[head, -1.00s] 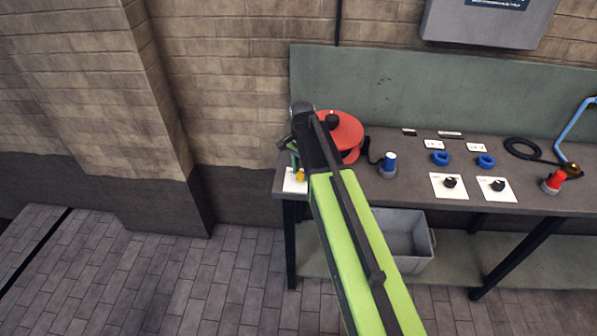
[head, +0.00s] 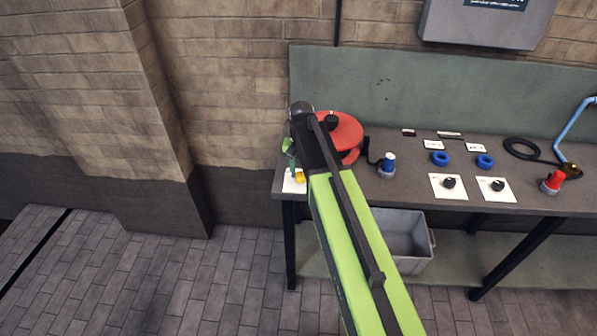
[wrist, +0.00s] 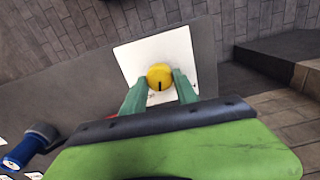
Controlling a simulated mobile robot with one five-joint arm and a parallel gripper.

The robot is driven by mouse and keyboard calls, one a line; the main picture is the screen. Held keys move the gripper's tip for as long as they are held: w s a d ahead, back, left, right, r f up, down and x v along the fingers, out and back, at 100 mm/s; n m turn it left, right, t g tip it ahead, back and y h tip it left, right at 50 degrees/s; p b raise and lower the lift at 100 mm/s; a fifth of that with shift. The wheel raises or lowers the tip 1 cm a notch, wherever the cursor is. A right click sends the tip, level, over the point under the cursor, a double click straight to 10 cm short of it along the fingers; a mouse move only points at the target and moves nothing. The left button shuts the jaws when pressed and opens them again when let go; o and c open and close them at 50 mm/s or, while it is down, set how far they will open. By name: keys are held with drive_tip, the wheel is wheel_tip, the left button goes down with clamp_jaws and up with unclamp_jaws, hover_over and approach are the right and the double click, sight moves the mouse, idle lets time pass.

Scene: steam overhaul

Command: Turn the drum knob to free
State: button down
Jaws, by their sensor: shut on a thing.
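The drum knob is a yellow round knob (wrist: 159,76) with a dark pointer line, on a white plate (wrist: 190,47) at the bench's left end. In the wrist view its line points down towards my gripper's body. In the head view the knob (head: 300,177) shows just left of my arm. My gripper (wrist: 160,84) has its two green fingers on either side of the knob, shut on it. The plate's markings are mostly hidden by the fingers. The red drum (head: 345,133) stands behind my arm, which covers part of it.
On the bench (head: 400,190) to the right are a blue-topped plug (head: 388,163), blue rings (head: 440,158), two black knobs on white plates (head: 449,183) and a red fitting (head: 552,181). A grey bin (head: 405,240) sits below. A brick wall stands behind.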

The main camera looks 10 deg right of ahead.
drive_tip(key=n, duration=0.6)
drive_tip(key=shift+w+a+n, duration=0.1)
drive_tip(key=shift+w+n, duration=0.05)
drive_tip(key=shift+n, duration=0.15)
drive_tip(key=n, duration=0.5)
idle(0.4)
drive_tip(key=c, duration=0.9)
unclamp_jaws()
drive_tip(key=shift+c, duration=0.2)
drive_tip(key=shift+r, duration=0.1)
